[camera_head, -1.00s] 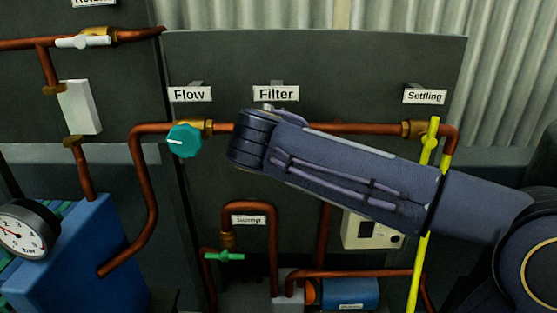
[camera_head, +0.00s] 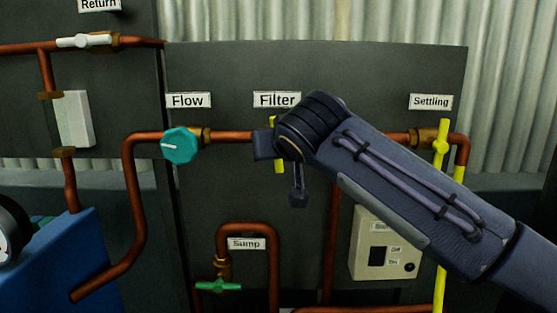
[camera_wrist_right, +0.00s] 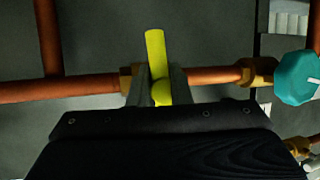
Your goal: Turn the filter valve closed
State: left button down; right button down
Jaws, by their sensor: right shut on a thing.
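The filter valve's yellow handle (camera_head: 278,166) is on the copper pipe under the "Filter" label (camera_head: 277,100). It stands upright, across the pipe, and my right wrist hides part of it. In the right wrist view the handle (camera_wrist_right: 155,48) sits between the two fingers of my right gripper (camera_wrist_right: 161,80), which is shut on it. The brass fitting (camera_wrist_right: 128,82) beside it also shows there. My left gripper is not in view.
The teal flow knob (camera_head: 181,145) is left of the filter valve on the same pipe. The yellow settling handle (camera_head: 441,137) is upright at the right. A green sump handle (camera_head: 218,286) and a switch box (camera_head: 384,247) are below.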

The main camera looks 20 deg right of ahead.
jog(key=shift+r, duration=0.25)
dwell(0.4)
jog(key=c, duration=1.3)
grip_release()
jog(key=shift+c, duration=0.2)
jog(key=shift+f, duration=0.1)
jog(key=v, duration=0.7)
jog(key=shift+s, duration=0.4)
jog(key=shift+c, duration=0.2)
